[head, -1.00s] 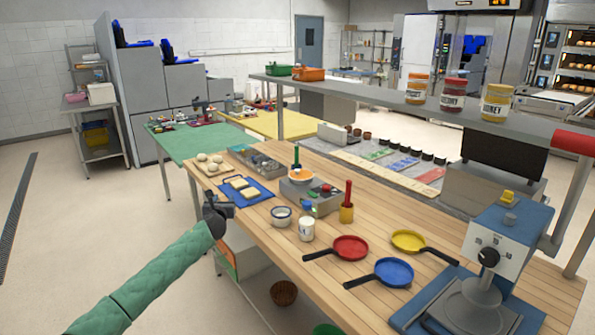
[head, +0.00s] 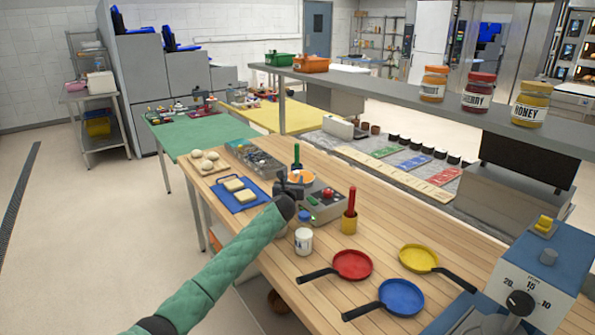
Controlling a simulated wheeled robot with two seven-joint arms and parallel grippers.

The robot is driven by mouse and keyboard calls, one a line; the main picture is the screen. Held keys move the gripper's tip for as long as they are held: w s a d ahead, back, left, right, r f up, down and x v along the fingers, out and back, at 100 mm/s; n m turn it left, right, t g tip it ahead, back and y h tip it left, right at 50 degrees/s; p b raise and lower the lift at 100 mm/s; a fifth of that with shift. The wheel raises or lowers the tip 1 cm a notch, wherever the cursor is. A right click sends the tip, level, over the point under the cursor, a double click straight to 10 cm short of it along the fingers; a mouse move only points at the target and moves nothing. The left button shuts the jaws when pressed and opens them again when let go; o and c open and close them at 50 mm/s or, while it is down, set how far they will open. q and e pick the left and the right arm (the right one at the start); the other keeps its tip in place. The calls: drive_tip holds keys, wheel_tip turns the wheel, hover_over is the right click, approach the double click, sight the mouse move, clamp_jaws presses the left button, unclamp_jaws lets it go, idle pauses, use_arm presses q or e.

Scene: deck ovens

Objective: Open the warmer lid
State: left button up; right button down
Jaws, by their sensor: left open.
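A grey countertop unit (head: 325,205) with red and green controls stands on the wooden table; it looks like the warmer. I cannot tell from this view whether the orange part is the lid or contents. My left gripper (head: 288,180) is open and empty at the unit's left side, overlapping the orange part's near edge in the head view. Contact cannot be told. My forearm hides part of the unit's front left. My right gripper is out of view.
A blue tray (head: 243,203) with pale squares lies left. Red (head: 352,264), blue (head: 402,297) and yellow (head: 419,257) pans lie in front, with a shelf (head: 420,98) behind.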

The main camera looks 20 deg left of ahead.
sight(296, 172)
use_arm(q)
drive_tip(key=shift+w+a+r, duration=0.1)
drive_tip(key=shift+w+r, duration=0.05)
drive_tip(key=shift+w, duration=0.35)
drive_tip(key=shift+w+r, duration=0.15)
drive_tip(key=shift+w, duration=0.35)
drive_tip(key=w, duration=0.1)
drive_tip(key=w+p, duration=0.1)
drive_tip(key=w, duration=0.1)
drive_tip(key=shift+w+a+f, duration=0.15)
drive_tip(key=shift+w+f, duration=0.15)
drive_tip(key=shift+f, duration=0.05)
drive_tip(key=shift+w+a+r, duration=0.15)
drive_tip(key=shift+w+r, duration=0.05)
drive_tip(key=shift+w, duration=0.2)
drive_tip(key=shift+w+f, duration=0.15)
drive_tip(key=shift+w, duration=0.05)
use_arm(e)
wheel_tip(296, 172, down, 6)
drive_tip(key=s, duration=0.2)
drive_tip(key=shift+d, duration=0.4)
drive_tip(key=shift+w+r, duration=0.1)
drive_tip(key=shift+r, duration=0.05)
use_arm(q)
drive_tip(key=shift+c, duration=1)
clamp_jaws()
